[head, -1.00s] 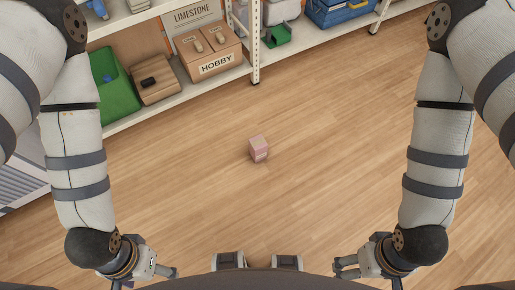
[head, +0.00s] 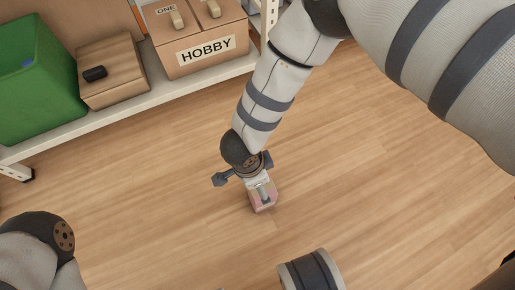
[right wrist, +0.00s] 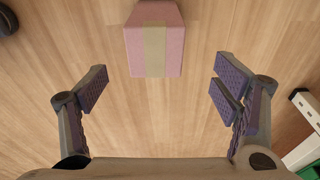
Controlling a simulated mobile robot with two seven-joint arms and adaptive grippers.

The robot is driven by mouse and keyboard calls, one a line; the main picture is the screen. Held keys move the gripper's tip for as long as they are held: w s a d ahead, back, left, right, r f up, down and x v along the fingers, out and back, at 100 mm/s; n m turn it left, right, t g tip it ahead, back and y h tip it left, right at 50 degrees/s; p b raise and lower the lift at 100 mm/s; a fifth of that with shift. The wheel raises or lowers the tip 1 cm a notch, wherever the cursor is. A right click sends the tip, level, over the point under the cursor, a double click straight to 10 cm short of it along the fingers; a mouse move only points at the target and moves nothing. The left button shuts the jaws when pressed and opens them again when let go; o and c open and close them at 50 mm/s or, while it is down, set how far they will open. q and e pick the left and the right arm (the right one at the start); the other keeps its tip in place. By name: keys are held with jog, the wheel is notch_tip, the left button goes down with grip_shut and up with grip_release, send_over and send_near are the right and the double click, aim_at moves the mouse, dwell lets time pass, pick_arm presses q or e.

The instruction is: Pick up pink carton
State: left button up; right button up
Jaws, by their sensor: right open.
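The pink carton (head: 264,201) sits on the wooden floor, partly hidden by my right gripper in the head view. In the right wrist view the pink carton (right wrist: 154,40) shows near the top centre, with a tan strip down its middle. My right gripper (head: 262,193) is over the carton in the head view. In the wrist view my right gripper (right wrist: 160,88) has its fingers wide apart, with bare floor between them; the carton lies beyond the fingertips and is not held. My left gripper is out of view.
A shelf (head: 130,118) runs along the upper left, holding a green bin (head: 40,85), a brown box (head: 112,72) with a dark item on it, and a HOBBY box (head: 205,50). The floor around the carton is clear. A white shelf part (right wrist: 305,108) shows at the wrist view's right edge.

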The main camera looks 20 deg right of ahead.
pick_arm(q)
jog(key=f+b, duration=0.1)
jog(key=b, duration=0.1)
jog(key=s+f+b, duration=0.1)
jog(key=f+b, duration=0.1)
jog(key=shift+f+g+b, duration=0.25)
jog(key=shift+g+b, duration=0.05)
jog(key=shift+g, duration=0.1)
pick_arm(e)
notch_tip(320, 180, down, 11)
jog(key=d, duration=0.1)
jog(key=shift+s+d+r, duration=0.15)
jog(key=shift+s+d, duration=0.1)
jog(key=shift+s, duration=0.05)
